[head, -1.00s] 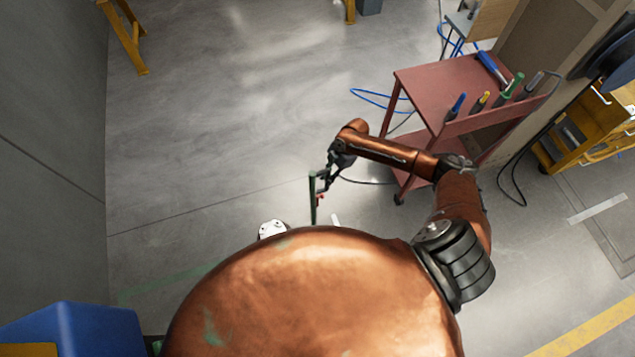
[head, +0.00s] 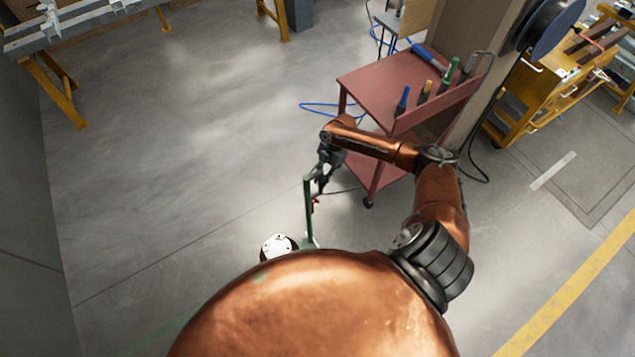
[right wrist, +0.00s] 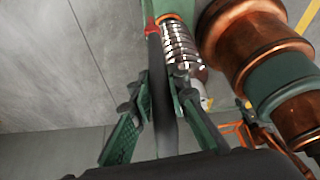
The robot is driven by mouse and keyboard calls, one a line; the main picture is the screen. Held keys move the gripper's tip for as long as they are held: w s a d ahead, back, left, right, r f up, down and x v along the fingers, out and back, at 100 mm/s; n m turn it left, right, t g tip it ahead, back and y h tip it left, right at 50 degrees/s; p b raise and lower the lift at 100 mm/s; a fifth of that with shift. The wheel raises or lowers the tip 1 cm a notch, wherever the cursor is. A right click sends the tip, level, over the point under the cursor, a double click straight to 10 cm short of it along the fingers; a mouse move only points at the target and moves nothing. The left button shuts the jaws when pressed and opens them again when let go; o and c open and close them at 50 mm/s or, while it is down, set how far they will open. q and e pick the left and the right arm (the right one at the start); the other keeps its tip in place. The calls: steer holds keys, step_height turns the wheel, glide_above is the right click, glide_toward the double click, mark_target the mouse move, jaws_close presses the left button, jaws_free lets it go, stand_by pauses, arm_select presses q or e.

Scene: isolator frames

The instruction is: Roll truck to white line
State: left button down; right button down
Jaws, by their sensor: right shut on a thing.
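A short white line (head: 553,170) lies on the floor at the right, well apart from the truck. My left gripper is not in view.
A red tool cart (head: 385,85) stands just beyond my right arm, with screwdrivers along its edge. A yellow cart (head: 525,105) is farther right. A yellow floor line (head: 570,290) runs at lower right. Grey floor (head: 180,150) at left is clear. A blue hose lies behind the red cart.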

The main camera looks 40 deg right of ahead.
stand_by(0.3)
steer(key=c, duration=1.8)
jaws_free()
steer(key=shift+d, duration=0.1)
steer(key=shift+c, duration=0.2)
steer(key=v, duration=1.2)
steer(key=shift+f, duration=0.1)
